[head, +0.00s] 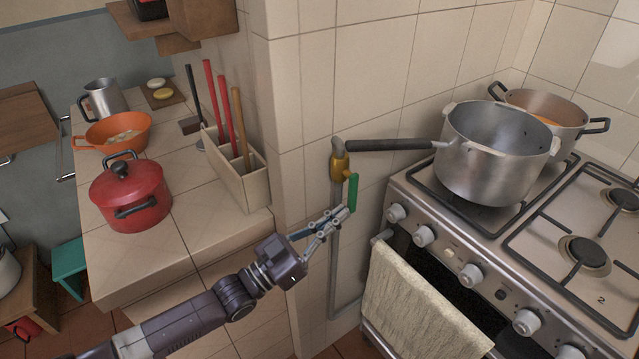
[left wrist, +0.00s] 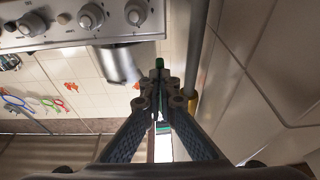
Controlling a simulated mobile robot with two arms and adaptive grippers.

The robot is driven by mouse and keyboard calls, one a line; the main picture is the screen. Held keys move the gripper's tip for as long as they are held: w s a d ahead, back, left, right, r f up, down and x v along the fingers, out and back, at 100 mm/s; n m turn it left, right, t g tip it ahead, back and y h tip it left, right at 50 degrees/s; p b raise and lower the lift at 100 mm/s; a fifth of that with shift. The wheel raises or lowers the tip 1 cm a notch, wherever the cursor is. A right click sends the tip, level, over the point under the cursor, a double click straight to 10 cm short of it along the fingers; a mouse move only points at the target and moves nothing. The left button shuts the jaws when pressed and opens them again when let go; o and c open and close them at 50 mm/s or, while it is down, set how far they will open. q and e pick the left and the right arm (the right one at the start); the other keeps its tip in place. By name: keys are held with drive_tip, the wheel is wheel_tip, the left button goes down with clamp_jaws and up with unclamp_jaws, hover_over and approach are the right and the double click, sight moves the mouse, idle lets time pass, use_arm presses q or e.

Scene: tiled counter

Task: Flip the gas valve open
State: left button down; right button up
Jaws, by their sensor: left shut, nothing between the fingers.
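The gas valve has a yellow body (head: 340,166) on a grey pipe (head: 336,240) that runs down the tiled wall. Its green handle (head: 353,192) points down, roughly along the pipe and just right of it. My left gripper (head: 345,213) is shut and empty, with its fingertips at the handle's lower end. I cannot tell whether they touch. My right gripper is not in view.
The stove (head: 450,240) with a large pot (head: 490,165) stands close on the right, and a towel (head: 415,310) hangs on its front. The tiled counter (head: 175,190) with a red pot (head: 130,195) is at left.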

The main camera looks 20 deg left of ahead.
use_arm(q)
drive_tip(key=shift+w+f, duration=0.1)
drive_tip(key=shift+w, duration=0.05)
drive_tip(key=shift+d, duration=0.15)
idle(0.4)
drive_tip(key=v, duration=1.2)
